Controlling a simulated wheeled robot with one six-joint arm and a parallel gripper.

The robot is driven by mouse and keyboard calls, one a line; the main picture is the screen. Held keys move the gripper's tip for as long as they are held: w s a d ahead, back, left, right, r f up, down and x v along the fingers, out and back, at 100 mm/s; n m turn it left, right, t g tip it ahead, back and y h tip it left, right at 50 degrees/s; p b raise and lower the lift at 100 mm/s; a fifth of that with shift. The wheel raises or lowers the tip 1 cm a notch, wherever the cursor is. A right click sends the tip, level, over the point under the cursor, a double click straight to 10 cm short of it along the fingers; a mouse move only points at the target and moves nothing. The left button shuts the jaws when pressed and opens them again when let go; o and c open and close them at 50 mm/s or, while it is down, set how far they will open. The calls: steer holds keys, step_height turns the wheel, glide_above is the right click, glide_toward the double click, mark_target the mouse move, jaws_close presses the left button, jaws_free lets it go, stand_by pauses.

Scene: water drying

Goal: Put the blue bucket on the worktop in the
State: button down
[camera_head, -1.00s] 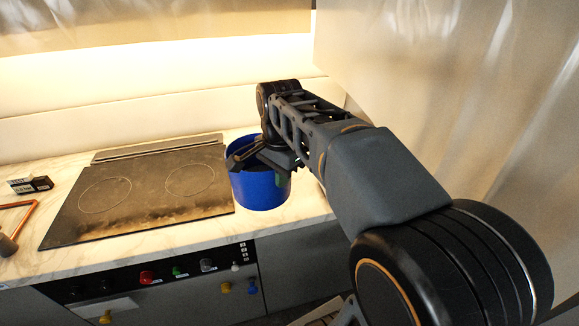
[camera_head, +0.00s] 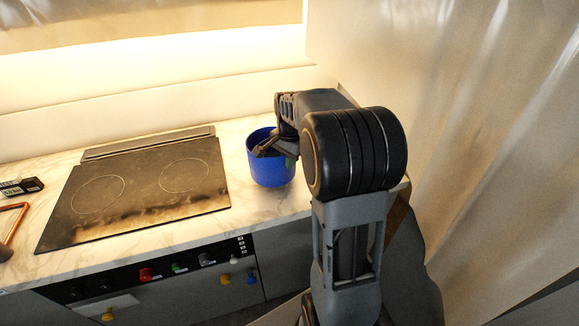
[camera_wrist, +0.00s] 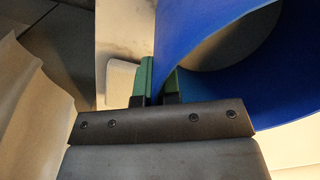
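The blue bucket (camera_head: 270,169) is upright over the pale marble worktop (camera_head: 230,236), just right of the hob. I cannot tell whether its base touches the worktop. My gripper (camera_head: 284,157) is at the bucket's right side, with its fingers at the rim. In the wrist view, the green finger pads of my gripper (camera_wrist: 158,84) sit on either side of the wall of the bucket (camera_wrist: 196,38), shut on it. The bucket's inside is mostly hidden in the head view.
A black hob (camera_head: 140,190) with a burnt-looking front covers the worktop's middle. A small black box (camera_head: 22,187) and an orange-framed item (camera_head: 12,225) lie at the left. Knobs (camera_head: 146,274) line the front panel. A pale wall closes the right side.

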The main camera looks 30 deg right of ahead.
steer(key=f, duration=0.3)
steer(key=shift+w+d+f, duration=0.1)
steer(key=shift+w+d, duration=0.1)
steer(key=shift+d, duration=0.05)
steer(key=shift+f, duration=0.3)
steer(key=shift+f, duration=0.15)
steer(key=c, duration=1.3)
jaws_free()
steer(key=shift+c, duration=0.2)
step_height(320, 180, up, 11)
steer(key=shift+s+r, duration=0.15)
steer(key=shift+r, duration=0.05)
steer(key=shift+s+a+r, duration=0.1)
steer(key=shift+a+r, duration=0.05)
steer(key=shift+r, duration=0.2)
steer(key=s+a+f+n+t, duration=0.4)
steer(key=s+a+n, duration=0.9)
steer(key=s, duration=0.3)
steer(key=shift+n, duration=0.5)
